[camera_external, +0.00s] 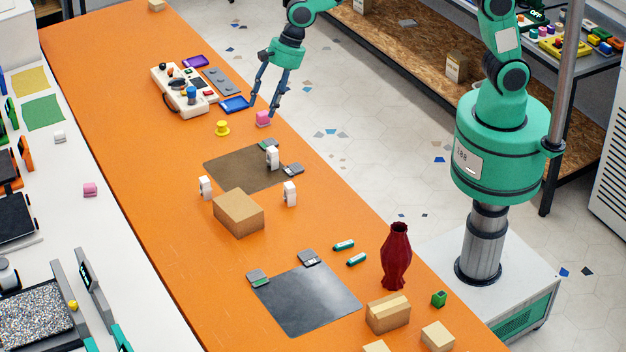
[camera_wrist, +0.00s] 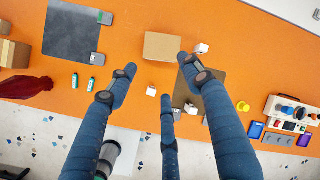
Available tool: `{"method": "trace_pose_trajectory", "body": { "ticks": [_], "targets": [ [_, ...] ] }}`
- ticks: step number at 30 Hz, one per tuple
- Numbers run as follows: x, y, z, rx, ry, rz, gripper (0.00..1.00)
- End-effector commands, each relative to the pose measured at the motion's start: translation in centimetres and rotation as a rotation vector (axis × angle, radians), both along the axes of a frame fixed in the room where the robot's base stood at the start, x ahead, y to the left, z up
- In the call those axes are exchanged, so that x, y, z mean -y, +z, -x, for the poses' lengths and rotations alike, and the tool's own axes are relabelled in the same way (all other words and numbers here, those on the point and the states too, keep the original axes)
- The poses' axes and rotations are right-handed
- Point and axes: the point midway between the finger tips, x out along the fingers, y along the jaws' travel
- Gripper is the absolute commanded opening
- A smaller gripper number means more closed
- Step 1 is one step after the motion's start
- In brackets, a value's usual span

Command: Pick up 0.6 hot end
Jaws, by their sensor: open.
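No readable label shows which piece is the 0.6 hot end. Three small white pieces are candidates by look only: one (camera_external: 205,187) left of the cardboard box, one (camera_external: 290,193) to its right, and one (camera_external: 272,157) on the brown mat. The wrist view shows them beside the box (camera_wrist: 201,48), below it (camera_wrist: 151,90) and at the mat (camera_wrist: 190,108). My gripper (camera_external: 262,108) is open and empty, above the far part of the orange table near a pink block (camera_external: 263,119). Its spread fingers also show in the wrist view (camera_wrist: 158,78).
The cardboard box (camera_external: 238,213) stands beside the brown mat (camera_external: 225,165). Teal cylinders (camera_external: 344,245), a dark mat (camera_external: 315,305) and a tall red vase (camera_external: 396,258) are nearer the camera.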

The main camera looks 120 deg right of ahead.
Motion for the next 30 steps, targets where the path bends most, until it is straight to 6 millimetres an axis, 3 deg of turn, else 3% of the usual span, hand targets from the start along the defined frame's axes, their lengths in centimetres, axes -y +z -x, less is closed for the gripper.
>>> {"method": "trace_pose_trajectory", "body": {
  "ticks": [6, 15, 24, 30],
  "targets": [
    [4.3, -4.8, -3.5, -0.014, -0.237, -0.099, 0.50],
    [10.1, -12.4, -7.0, -0.028, -0.569, -0.232, 0.50],
    [15.1, -19.6, -8.8, -0.031, -0.859, -0.343, 0.50],
    [16.4, -21.9, -9.2, -0.033, -0.944, -0.374, 0.50]
  ]
}}
